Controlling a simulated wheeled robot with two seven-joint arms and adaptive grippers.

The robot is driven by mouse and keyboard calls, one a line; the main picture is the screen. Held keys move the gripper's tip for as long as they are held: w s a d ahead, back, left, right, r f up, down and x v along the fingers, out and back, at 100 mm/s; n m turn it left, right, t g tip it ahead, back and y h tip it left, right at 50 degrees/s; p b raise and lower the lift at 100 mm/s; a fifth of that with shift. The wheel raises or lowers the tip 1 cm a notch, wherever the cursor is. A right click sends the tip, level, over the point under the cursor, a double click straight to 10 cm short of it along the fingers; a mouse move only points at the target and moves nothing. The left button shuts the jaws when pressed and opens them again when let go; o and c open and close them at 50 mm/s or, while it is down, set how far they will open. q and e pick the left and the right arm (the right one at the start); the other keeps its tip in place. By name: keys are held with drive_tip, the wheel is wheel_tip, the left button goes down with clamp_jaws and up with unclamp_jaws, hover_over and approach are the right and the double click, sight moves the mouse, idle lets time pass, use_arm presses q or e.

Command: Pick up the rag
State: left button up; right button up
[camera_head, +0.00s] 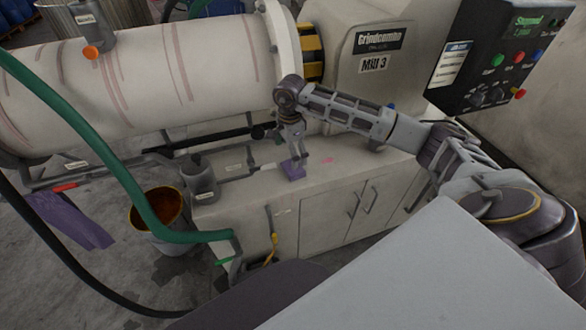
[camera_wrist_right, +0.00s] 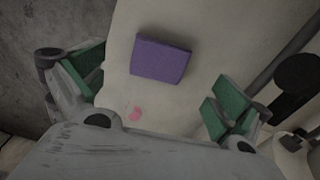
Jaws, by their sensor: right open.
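A small purple folded piece (camera_head: 293,169), which looks like the rag, lies on the pale cabinet top (camera_head: 245,195) in the head view. In the right wrist view the same purple piece (camera_wrist_right: 161,60) lies flat, a little beyond the space between the fingers. My right gripper (camera_head: 296,153) is just above it in the head view. The right wrist view shows the right gripper (camera_wrist_right: 155,92) open, with green pads wide apart and nothing between them. A larger purple cloth (camera_head: 70,218) shows at far left. My left gripper is not in view.
The large mill drum (camera_head: 150,75) stands behind the cabinet. A grey container (camera_head: 200,180) stands at the cabinet's left end. A green hose (camera_head: 125,180) crosses the left side. A bucket (camera_head: 155,210) is on the floor. A pink spot (camera_head: 328,160) marks the cabinet top.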

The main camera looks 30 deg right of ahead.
sight(294, 175)
drive_tip(key=shift+f, duration=0.75)
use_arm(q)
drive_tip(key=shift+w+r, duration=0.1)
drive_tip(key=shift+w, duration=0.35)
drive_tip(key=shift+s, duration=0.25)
use_arm(e)
drive_tip(key=shift+f, duration=0.6)
wheel_tip(294, 175, down, 3)
drive_tip(key=shift+w+d+r+p, duration=0.1)
drive_tip(key=shift+r+p, duration=0.05)
drive_tip(key=shift+p, duration=0.25)
drive_tip(key=shift+f, duration=0.55)
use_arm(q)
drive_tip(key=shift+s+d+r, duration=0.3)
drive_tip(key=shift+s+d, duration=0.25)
use_arm(e)
drive_tip(key=shift+f, duration=0.1)
